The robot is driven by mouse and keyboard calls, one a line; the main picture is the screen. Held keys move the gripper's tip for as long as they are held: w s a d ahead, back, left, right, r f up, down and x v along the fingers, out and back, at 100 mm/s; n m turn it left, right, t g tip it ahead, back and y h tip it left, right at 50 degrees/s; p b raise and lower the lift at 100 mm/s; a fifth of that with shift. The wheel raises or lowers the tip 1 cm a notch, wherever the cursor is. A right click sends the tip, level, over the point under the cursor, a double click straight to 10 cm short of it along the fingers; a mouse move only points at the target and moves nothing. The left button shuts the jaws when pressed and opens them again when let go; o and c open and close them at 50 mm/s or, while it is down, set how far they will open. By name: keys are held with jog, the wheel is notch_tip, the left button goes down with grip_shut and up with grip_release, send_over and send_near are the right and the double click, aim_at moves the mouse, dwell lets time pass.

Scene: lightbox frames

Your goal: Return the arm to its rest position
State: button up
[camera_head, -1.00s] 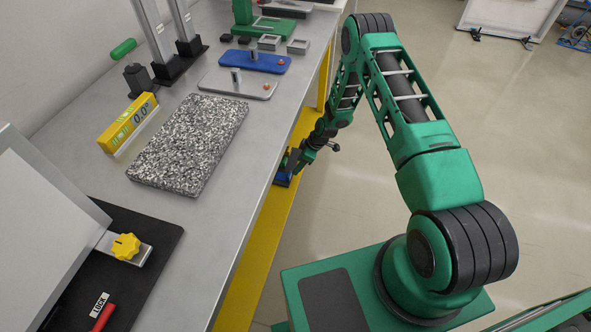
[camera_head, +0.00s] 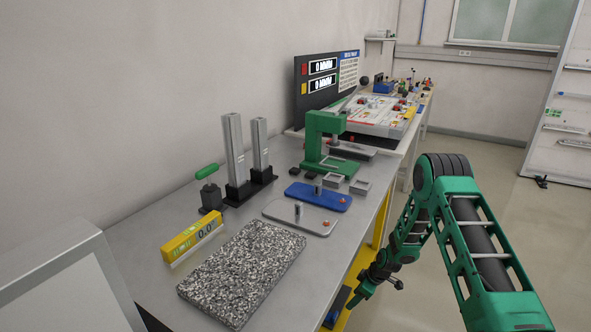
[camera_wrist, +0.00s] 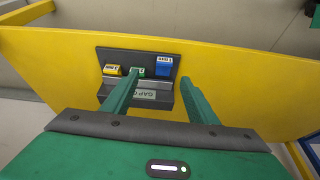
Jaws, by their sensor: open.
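My arm, green with black joints, reaches down past the right edge of the bench in the head view. My gripper (camera_head: 352,304) hangs low beside the bench's yellow side. In the wrist view my gripper (camera_wrist: 161,80) has its two green fingers apart, with no object visibly held between them. Beyond the fingertips is a dark holder (camera_wrist: 150,55) on a yellow panel, carrying a yellow block (camera_wrist: 112,71), a green block (camera_wrist: 137,71) and a blue block (camera_wrist: 164,66). The left finger partly covers the holder and its label.
The grey bench (camera_head: 150,285) is left of my arm. On it are a speckled stone plate (camera_head: 243,272), a yellow level (camera_head: 192,241), a blue plate (camera_head: 319,197) and a green stand (camera_head: 325,145). The floor (camera_head: 480,165) behind my arm looks clear.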

jog(key=s+d+r+m+h, duration=0.15)
jog(key=s+d+r, duration=0.3)
jog(key=r, duration=0.65)
jog(key=s+d+r+m+g+h, duration=0.1)
jog(key=s+d+r+m, duration=0.3)
jog(key=r, duration=0.8)
jog(key=s+d+r+m+h, duration=0.15)
jog(key=s+d+r, duration=0.4)
jog(key=r, duration=0.55)
jog(key=s+r+m, duration=0.3)
jog(key=s+r, duration=0.1)
jog(key=s, duration=0.6)
jog(key=s+r+m, duration=0.4)
jog(key=s+r, duration=0.1)
jog(key=s, duration=0.6)
jog(key=s+d+r+m+g, duration=0.1)
jog(key=s+r+m, duration=0.2)
jog(key=s, duration=0.7)
notch_tip(320, 180, up, 2)
jog(key=shift+s+r+m+y, duration=0.15)
jog(key=shift+s+m+y, duration=0.15)
jog(key=shift+y, duration=0.1)
jog(key=shift+w+d+f, duration=0.1)
jog(key=shift+w+f, duration=0.15)
jog(key=shift+w, duration=0.4)
